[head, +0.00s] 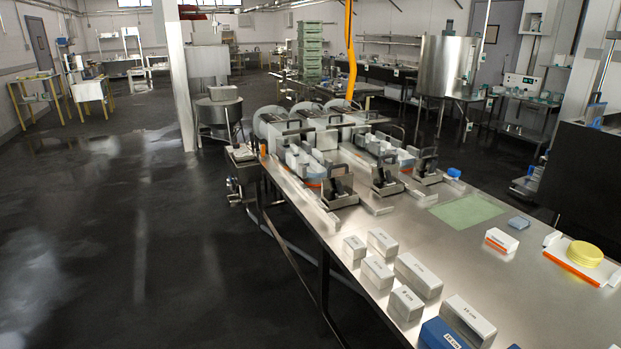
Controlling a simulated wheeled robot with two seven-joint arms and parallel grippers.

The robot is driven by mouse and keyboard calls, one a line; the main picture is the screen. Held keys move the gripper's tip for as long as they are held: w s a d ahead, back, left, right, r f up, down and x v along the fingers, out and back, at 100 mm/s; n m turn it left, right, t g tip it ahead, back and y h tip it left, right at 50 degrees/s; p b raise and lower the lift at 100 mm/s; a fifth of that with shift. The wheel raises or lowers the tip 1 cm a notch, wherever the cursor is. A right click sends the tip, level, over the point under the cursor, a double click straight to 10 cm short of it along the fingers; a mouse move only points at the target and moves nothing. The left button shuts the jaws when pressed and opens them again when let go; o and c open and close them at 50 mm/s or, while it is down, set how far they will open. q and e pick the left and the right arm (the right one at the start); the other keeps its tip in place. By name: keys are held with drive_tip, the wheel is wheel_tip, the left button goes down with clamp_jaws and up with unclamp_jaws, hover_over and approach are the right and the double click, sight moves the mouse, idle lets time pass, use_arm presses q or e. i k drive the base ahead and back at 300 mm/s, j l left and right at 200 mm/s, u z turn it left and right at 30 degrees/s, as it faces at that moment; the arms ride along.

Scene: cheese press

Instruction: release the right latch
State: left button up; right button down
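The cheese press equipment (325,150) stands at the far left part of the long steel table. Along its near side are three metal brackets with dark upright handles: a left one (340,192), a middle one (385,180) and a right one (428,170). I cannot tell which of these parts is the right latch, or whether it is closed or released. They are small at this distance. Neither of my grippers shows in the head view.
The steel table (480,255) carries several grey weight blocks (418,275), a blue box (440,335), a green mat (467,211) and yellow discs (585,254) on a white tray (553,240). The dark floor (130,260) at left is open. A white column (178,80) stands behind.

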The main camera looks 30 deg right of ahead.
sight(340, 188)
drive_tip(key=i+l+z, duration=0.15)
drive_tip(key=i, duration=0.35)
drive_tip(key=i+l+z, duration=0.15)
drive_tip(key=i, duration=0.35)
drive_tip(key=i+l+z, duration=0.1)
drive_tip(key=i+l, duration=0.15)
drive_tip(key=i, duration=0.25)
